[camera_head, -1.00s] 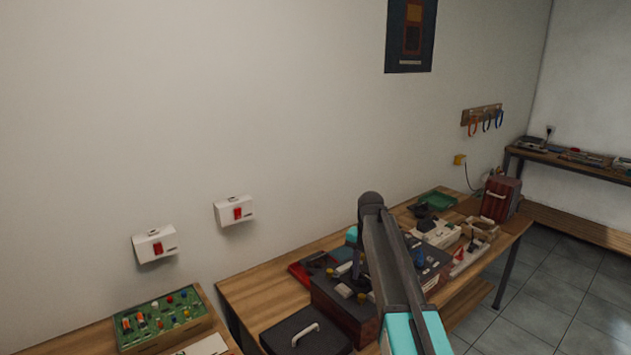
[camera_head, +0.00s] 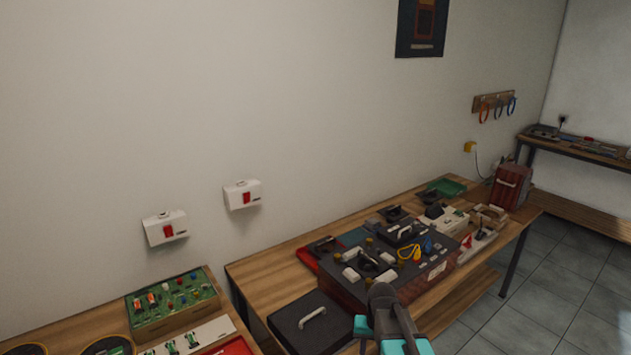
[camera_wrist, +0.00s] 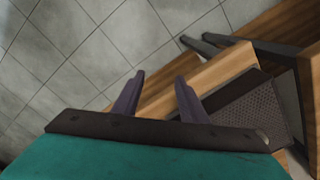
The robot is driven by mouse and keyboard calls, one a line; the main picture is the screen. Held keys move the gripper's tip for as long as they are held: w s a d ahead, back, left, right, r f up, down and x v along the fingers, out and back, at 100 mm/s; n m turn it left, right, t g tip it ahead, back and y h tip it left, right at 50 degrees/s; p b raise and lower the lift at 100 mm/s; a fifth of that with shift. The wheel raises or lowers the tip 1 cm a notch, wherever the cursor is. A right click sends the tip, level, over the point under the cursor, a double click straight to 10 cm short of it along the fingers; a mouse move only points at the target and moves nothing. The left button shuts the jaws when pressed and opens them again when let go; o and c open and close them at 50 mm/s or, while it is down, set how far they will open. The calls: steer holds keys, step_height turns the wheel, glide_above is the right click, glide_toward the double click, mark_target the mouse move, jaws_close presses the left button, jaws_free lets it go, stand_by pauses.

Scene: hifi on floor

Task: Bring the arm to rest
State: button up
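My arm (camera_head: 388,318) shows at the bottom of the head view, in front of the bench with the dark hi-fi unit. In the wrist view my gripper (camera_wrist: 155,95) has its two dark fingers well apart, with nothing between them. Below it are grey floor tiles and a wooden bench edge (camera_wrist: 205,80). The fingers look clear of the bench. The gripper's fingers cannot be made out in the head view.
The hi-fi unit (camera_head: 350,290) stands on the wooden bench (camera_head: 262,272), with a dark case (camera_head: 290,322) beside it. A green board (camera_head: 165,318) lies on the left bench. Two white boxes (camera_head: 165,231) hang on the wall. Tiled floor (camera_head: 548,290) is free at right.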

steer(key=s+f+n+g+b, duration=0.2)
steer(key=s+f+g+b, duration=0.3)
steer(key=s+f, duration=2.8)
steer(key=shift+s+f+g+b, duration=0.4)
steer(key=shift+f+b, duration=0.3)
steer(key=shift+b, duration=2.7)
steer(key=shift+a, duration=0.1)
